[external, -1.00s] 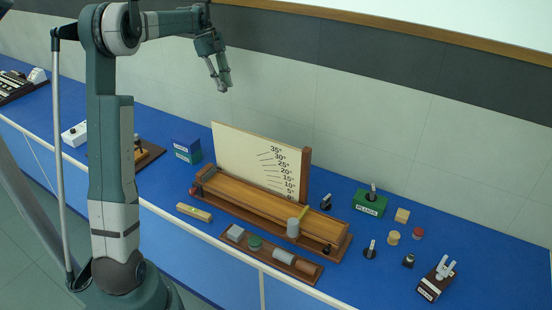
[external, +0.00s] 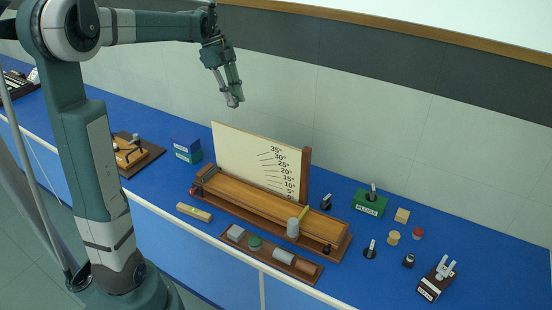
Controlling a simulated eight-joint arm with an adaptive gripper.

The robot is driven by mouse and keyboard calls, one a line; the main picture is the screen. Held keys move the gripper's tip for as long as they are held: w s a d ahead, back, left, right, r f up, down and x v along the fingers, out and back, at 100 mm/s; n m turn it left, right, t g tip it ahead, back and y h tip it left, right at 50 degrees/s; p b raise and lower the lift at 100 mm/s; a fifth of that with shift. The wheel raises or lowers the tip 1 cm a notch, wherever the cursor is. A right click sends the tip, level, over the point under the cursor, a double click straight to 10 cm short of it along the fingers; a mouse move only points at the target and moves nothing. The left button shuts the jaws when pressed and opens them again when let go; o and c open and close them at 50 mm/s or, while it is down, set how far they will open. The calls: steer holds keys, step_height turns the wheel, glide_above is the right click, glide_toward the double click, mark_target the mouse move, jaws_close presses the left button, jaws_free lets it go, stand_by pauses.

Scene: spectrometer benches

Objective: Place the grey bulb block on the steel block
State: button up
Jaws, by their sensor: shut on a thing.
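My gripper (external: 235,101) is high in front of the back wall, above and left of the angle board, pointing down. Its fingers are closed on a small grey thing, which I take for the grey bulb block; the fingers hide most of it. A light grey block (external: 235,232), which looks like the steel block, sits at the left end of a brown wooden tray (external: 272,262) on the blue bench. My gripper is well above it and apart from it.
The angle board (external: 240,155) stands upright behind a long wooden ramp (external: 240,202), with a grey cylinder (external: 292,228) at the ramp. The tray also holds a green piece (external: 254,243) and other cylinders. A green box (external: 370,204) and several small items are on the right.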

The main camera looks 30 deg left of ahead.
steer(key=s+d+f, duration=0.1)
steer(key=s+d, duration=0.9)
steer(key=s, duration=0.3)
steer(key=n, duration=0.1)
glide_above(241, 233)
steer(key=a, duration=0.2)
step_height(241, 233, down, 5)
step_height(241, 233, down, 18)
steer(key=shift+d+f, duration=0.15)
steer(key=shift+s, duration=0.1)
steer(key=shift+f+b, duration=0.45)
steer(key=shift+f, duration=2.45)
steer(key=shift+f, duration=0.15)
steer(key=shift+f+b, duration=0.45)
steer(key=shift+f, duration=1.5)
steer(key=shift+f, duration=0.2)
